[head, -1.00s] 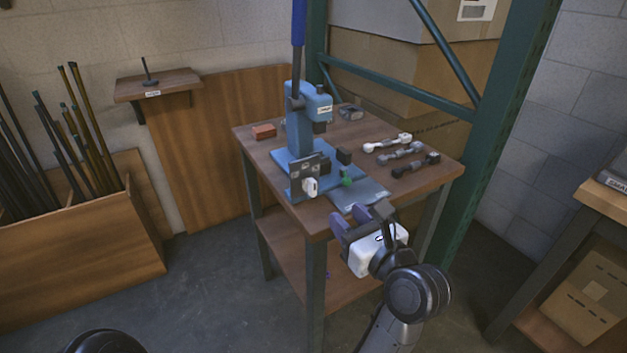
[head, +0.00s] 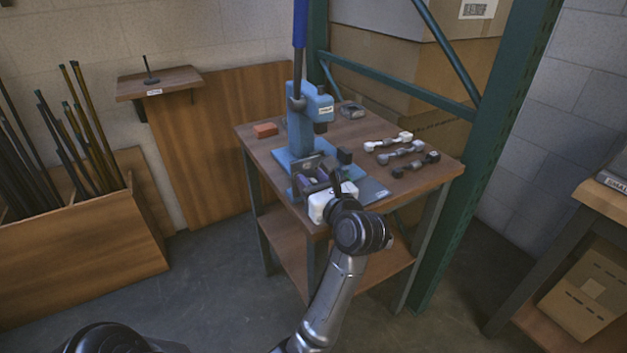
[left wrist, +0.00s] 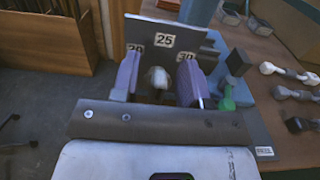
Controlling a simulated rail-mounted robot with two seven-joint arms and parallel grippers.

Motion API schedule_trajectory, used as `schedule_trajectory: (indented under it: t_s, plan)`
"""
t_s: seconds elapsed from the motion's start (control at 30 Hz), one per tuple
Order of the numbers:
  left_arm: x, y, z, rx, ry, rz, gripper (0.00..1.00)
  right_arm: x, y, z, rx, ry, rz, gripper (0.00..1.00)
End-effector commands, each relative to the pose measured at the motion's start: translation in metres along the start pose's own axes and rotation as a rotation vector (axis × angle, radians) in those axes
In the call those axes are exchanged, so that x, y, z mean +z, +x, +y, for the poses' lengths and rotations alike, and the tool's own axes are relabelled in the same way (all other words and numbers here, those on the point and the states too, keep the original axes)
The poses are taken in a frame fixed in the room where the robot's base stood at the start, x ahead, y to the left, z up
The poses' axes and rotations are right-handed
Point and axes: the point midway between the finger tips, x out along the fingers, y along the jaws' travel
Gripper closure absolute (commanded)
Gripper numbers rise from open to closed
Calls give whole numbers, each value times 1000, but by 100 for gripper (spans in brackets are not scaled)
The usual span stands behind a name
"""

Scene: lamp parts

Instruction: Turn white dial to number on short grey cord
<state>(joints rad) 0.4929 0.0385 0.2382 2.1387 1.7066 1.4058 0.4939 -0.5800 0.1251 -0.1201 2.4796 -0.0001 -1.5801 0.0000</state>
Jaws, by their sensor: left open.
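The white dial (left wrist: 158,77) sits on a dark upright panel (left wrist: 165,38) marked 20 at left, 25 at top and 30 at right. Its pointing direction is too blurred to tell. My left gripper (left wrist: 161,82) is open, with one purple finger on each side of the dial; I cannot tell if they touch it. In the head view my left gripper (head: 322,184) is in front of the panel and hides the dial. A white cord (head: 388,141), a grey cord (head: 402,152) and a black cord (head: 416,165) lie on the table's right; no number on them is readable.
The blue press (head: 303,130) stands on the wooden table (head: 262,150) behind the panel. A small green part (left wrist: 228,101) and a black block (left wrist: 238,62) are right of the gripper. An orange block (head: 265,130) lies at the left. A green rack post (head: 480,150) stands close at right.

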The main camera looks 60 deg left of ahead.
Motion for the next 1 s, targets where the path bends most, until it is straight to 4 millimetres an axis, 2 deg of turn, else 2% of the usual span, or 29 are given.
schedule_trajectory:
  t_s: [0.27, 0.6, 0.83, 1.0]
  plan:
    - [0, 1, 0, 0, 0, 0, 60, 0, 0, -2, -5, 6, 1, 57]
    - [0, 1, 0, 0, 0, 0, 90, -1, 0, -2, -7, 8, 2, 57]
    - [2, 1, 0, 1, 30, 2, 90, -3, -8, -2, -6, 8, 1, 57]
    - [6, 0, -2, -1, 121, 3, 90, -9, -27, 0, -3, 4, 1, 57]
